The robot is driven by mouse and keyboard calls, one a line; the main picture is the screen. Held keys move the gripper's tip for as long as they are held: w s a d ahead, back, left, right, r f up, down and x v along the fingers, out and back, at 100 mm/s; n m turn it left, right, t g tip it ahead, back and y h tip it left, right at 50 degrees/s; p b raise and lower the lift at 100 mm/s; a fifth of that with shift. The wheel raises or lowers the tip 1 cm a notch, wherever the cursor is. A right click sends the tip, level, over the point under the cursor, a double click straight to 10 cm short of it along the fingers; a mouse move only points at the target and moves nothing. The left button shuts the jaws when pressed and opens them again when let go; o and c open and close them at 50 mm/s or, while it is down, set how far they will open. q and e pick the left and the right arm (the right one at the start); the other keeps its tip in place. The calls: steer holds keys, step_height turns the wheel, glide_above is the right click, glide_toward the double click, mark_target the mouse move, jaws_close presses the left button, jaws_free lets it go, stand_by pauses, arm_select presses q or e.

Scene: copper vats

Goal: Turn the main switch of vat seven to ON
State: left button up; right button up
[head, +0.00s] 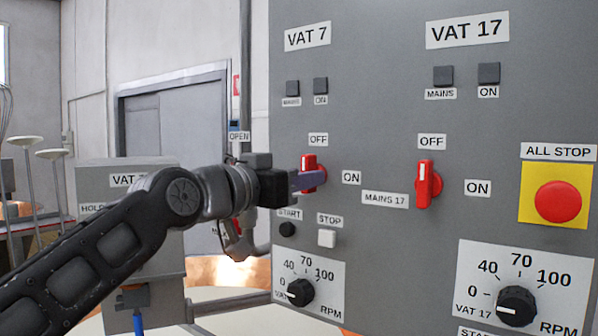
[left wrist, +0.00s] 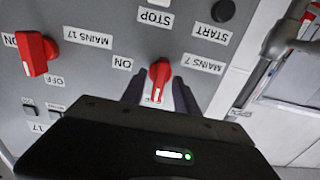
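The red main switch of vat seven (head: 309,162) is on the grey panel, between the OFF label above and the ON label to its right. Its handle stands upright, with its white mark towards OFF. In the left wrist view, turned upside down, this switch (left wrist: 159,76) shows beside the MAINS 7 label. My left gripper (head: 310,181) reaches it from the left. Its two dark fingers (left wrist: 159,92) stand on either side of the handle, with gaps visible; the gripper is open. The vat 7 lamps (head: 306,86) look dark. My right gripper is not in view.
The similar red vat 17 switch (head: 426,184) is to the right, also upright. A red ALL STOP button (head: 558,201) is at far right. START (head: 287,229) and STOP (head: 327,238) buttons and a speed knob (head: 300,292) lie below. A grey box (head: 125,250) stands at left.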

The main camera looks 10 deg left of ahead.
arm_select(q)
steer(key=shift+c, duration=0.6)
jaws_close()
